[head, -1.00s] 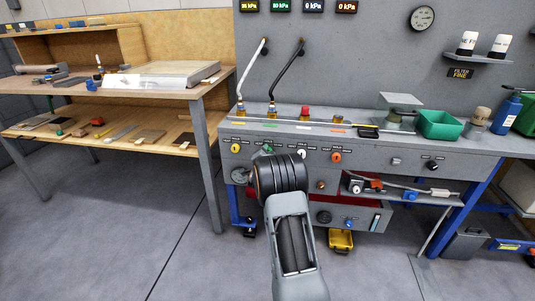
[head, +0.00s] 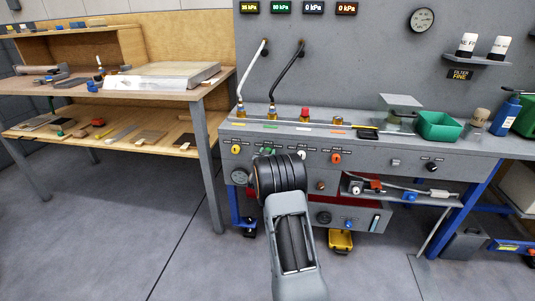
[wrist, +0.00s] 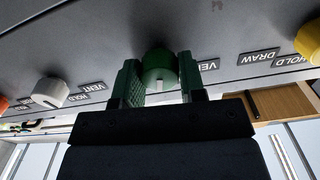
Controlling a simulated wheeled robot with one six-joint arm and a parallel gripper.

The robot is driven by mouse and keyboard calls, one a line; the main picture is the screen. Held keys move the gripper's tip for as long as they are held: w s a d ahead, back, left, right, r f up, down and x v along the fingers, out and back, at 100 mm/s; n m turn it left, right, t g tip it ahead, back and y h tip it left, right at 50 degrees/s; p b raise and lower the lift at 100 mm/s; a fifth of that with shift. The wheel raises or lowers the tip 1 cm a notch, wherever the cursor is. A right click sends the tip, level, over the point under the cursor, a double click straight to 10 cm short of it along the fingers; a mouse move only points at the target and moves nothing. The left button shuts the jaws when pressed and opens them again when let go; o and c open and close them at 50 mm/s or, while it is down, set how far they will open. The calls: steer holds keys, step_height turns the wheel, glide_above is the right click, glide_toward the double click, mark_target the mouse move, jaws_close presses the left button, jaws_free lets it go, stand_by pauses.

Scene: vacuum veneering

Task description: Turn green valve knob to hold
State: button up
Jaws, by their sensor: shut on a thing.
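The green valve knob (wrist: 158,66) sits on the grey panel front, upside down in the wrist view. My gripper (wrist: 160,80) is shut on it, with one green finger on each side. A pale mark on the knob's face points toward the bottom of the wrist picture. A VENT label (wrist: 208,65) shows just right of the knob; the knob's HOLD label is hidden or not readable. In the head view my black wrist and arm cover most of this knob and the gripper.
A white knob (wrist: 47,91) and a yellow knob (wrist: 309,41) flank it in the wrist view. An orange-red knob (head: 336,158) is further right in the head view. The bench top (head: 350,145) holds hose fittings and a green bin (head: 439,127).

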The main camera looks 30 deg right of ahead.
steer(key=shift+n+p, duration=0.3)
steer(key=shift+n, duration=1.4)
steer(key=o, duration=0.9)
steer(key=shift+s, duration=0.1)
steer(key=p+v, duration=0.2)
steer(key=v, duration=1.1)
steer(key=shift+s+a+p, duration=0.25)
steer(key=shift+s+p, duration=0.05)
steer(key=shift+p, duration=0.1)
